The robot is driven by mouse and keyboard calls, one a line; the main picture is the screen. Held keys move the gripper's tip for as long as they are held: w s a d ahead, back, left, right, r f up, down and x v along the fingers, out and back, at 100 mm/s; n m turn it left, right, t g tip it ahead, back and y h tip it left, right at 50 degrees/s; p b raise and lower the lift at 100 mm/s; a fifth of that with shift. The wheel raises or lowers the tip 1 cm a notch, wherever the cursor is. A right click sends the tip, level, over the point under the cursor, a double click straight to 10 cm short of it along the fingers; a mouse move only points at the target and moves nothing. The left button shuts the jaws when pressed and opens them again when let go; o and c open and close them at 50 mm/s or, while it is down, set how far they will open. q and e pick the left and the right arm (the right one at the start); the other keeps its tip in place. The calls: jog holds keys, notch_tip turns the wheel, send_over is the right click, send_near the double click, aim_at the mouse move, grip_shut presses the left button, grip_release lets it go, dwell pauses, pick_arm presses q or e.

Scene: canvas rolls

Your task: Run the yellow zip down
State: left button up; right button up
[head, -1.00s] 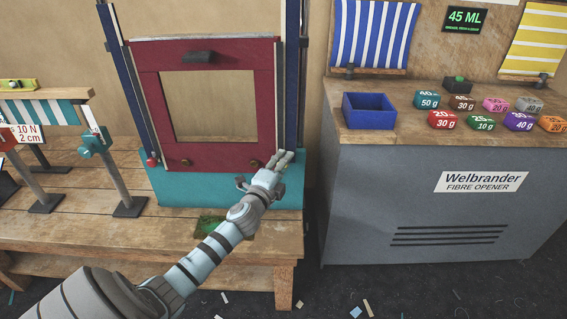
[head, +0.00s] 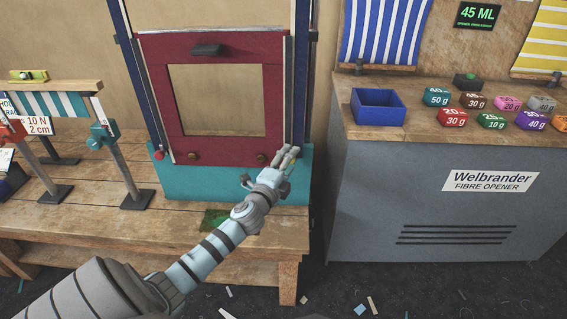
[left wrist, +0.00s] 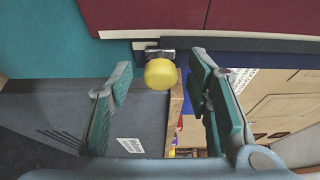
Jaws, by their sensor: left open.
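A round yellow knob (left wrist: 160,74), which seems to be the yellow zip's pull, sits on a small dark metal mount in the left wrist view. My left gripper (head: 287,157) is open at the lower right corner of the dark red framed panel (head: 160,95). In the left wrist view the fingers (left wrist: 160,95) stand on either side of the knob, apart from it, with the knob slightly beyond the tips. In the head view the fingers mostly hide the knob. My right gripper is in neither view.
The panel stands on a teal base (head: 225,183) between dark blue posts, with a red knob (head: 158,155) at its lower left. A grey cabinet (head: 400,190) stands close on the right, bearing a blue box (head: 378,120) and several coloured weights. A striped stand (head: 60,104) is at left.

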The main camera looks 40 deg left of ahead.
pick_arm(q)
jog(key=v, duration=1.1)
